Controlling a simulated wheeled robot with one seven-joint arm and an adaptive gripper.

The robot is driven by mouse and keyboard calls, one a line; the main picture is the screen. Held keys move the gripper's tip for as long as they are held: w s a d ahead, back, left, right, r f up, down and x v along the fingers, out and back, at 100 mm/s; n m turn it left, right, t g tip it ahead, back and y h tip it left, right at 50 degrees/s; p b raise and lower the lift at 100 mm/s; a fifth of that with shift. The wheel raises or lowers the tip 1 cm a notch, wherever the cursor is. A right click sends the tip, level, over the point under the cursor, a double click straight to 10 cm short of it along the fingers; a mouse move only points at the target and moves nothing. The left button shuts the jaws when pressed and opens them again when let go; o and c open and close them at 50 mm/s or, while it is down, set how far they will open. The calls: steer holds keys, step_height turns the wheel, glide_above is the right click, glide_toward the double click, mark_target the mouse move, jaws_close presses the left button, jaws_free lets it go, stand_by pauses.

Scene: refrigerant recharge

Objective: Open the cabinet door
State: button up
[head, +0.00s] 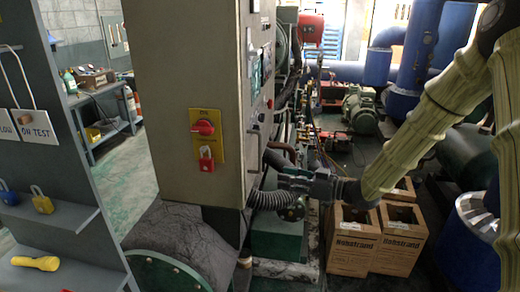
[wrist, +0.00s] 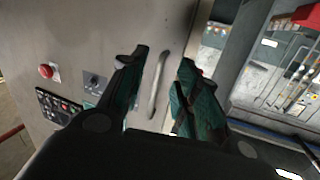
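The cabinet (head: 185,75) is a tall beige-grey box, and its narrow front face turns to the right in the head view. In the wrist view its door (wrist: 110,25) fills the left and middle, with no gap visible at its edge. A pale vertical bar handle (wrist: 157,88) is on the door near its right edge; it shows dark in the head view (head: 254,150). My gripper (wrist: 161,58) is open, with its dark fingers either side of the handle in the picture. In the head view my gripper (head: 274,160) is beside the door front; contact cannot be told.
A red switch (head: 204,127) on a yellow plate with a red padlock (head: 206,160) is on the cabinet's side. Cardboard boxes (head: 351,240) stand on the floor below my arm. A grey shelf (head: 55,215) with padlocks and a yellow flashlight (head: 35,263) is at left.

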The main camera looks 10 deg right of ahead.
step_height(320, 180, up, 7)
steer(key=d+n+y, duration=0.1)
steer(key=n+y, duration=0.1)
steer(key=p, duration=0.4)
glide_above(260, 169)
steer(key=shift+w+f+g, duration=0.2)
steer(key=shift+w+g, duration=0.1)
jaws_close()
